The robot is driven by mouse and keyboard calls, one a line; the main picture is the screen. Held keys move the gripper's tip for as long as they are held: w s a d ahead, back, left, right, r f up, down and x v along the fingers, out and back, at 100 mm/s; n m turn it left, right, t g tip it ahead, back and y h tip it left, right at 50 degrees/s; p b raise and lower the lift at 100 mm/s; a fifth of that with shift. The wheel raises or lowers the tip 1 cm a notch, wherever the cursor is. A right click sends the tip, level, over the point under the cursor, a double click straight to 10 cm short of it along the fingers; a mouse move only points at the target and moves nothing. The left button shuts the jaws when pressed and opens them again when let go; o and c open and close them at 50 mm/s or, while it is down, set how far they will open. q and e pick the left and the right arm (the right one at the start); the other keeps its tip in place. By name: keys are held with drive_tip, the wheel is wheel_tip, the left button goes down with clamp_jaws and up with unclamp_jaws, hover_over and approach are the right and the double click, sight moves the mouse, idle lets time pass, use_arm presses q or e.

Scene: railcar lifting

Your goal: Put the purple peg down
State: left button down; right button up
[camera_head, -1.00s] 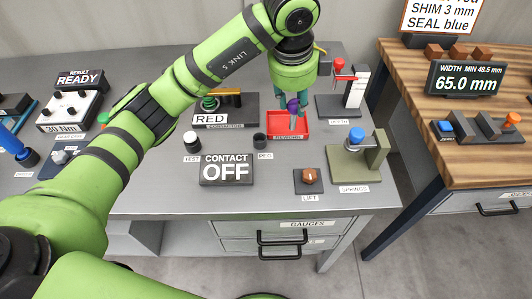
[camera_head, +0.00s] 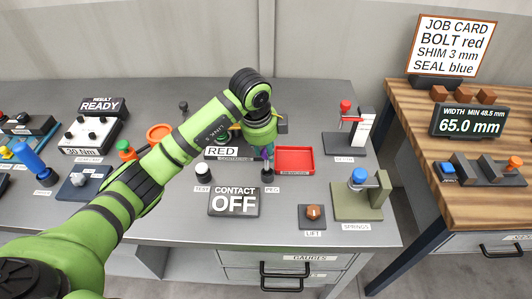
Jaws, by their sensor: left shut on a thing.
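My left gripper (camera_head: 267,156) points down and is shut on the purple peg (camera_head: 265,154). Only a small part of the peg shows between the fingers. The peg is right above the small black holder (camera_head: 267,175) that has the PEG label (camera_head: 272,189) in front of it. I cannot tell whether the peg's lower end is inside the holder or just over it. My right gripper is not in view.
An empty red tray (camera_head: 295,149) lies just right of the gripper. The CONTACT OFF display (camera_head: 234,202), TEST button (camera_head: 203,170) and LIFT knob block (camera_head: 313,216) stand nearby. The green SPRINGS stand (camera_head: 373,205) is further right.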

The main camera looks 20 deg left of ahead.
sight(267, 160)
use_arm(q)
drive_tip(key=shift+s+p+x, duration=0.25)
drive_tip(key=shift+p+x, duration=0.2)
drive_tip(key=shift+x, duration=0.75)
drive_tip(key=shift+a+f, duration=0.1)
drive_tip(key=shift+f, duration=0.25)
drive_tip(key=shift+f, duration=0.1)
drive_tip(key=shift+f, duration=0.15)
drive_tip(key=c, duration=0.9)
unclamp_jaws()
